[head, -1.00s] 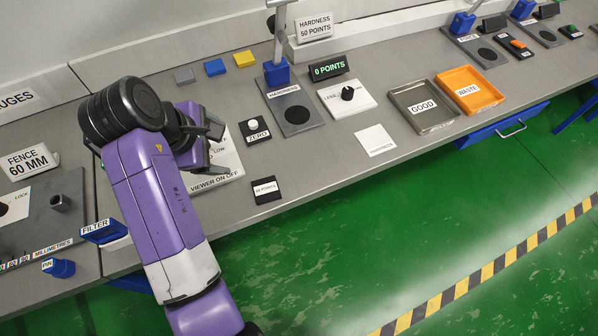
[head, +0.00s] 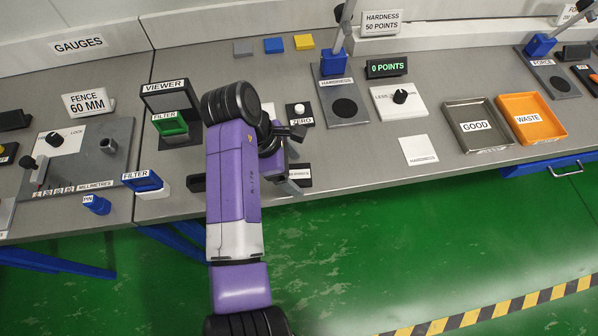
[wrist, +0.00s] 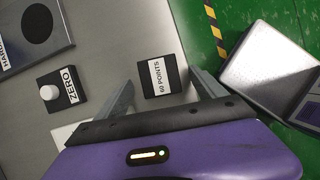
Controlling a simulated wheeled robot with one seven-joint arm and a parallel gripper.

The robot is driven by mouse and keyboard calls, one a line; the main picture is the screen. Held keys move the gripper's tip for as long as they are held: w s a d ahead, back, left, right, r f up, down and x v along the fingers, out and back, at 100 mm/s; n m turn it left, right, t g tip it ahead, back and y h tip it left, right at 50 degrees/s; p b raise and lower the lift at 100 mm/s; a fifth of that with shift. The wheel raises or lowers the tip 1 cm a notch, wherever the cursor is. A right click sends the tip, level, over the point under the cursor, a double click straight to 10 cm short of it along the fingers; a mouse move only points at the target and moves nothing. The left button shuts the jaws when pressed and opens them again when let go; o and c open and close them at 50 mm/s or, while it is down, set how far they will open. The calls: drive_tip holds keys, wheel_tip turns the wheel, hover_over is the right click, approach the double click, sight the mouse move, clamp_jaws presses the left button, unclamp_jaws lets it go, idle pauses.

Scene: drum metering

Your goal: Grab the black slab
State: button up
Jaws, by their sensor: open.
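The black slab with a white label reading 60 POINTS lies flat near the bench's front edge in the head view (head: 302,182), partly hidden by my gripper. It shows clearly in the wrist view (wrist: 158,86). My gripper (wrist: 162,93) is open and empty. In the wrist view its two fingers point toward the slab, one on each side, with the slab at and just beyond the tips. In the head view my gripper (head: 294,160) is over the slab's left side. I cannot tell its height above the bench.
The black ZERO block with a white button (head: 299,115) sits just behind the slab. The HARDNESS plate (head: 345,108) stands behind right. A dark block (head: 196,183) lies left of my arm at the front edge. Bench to the slab's right is clear up to a white card (head: 418,150).

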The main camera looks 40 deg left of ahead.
drive_tip(key=shift+f, duration=0.25)
drive_tip(key=shift+w, duration=0.1)
drive_tip(key=c, duration=1.5)
drive_tip(key=shift+r, duration=0.15)
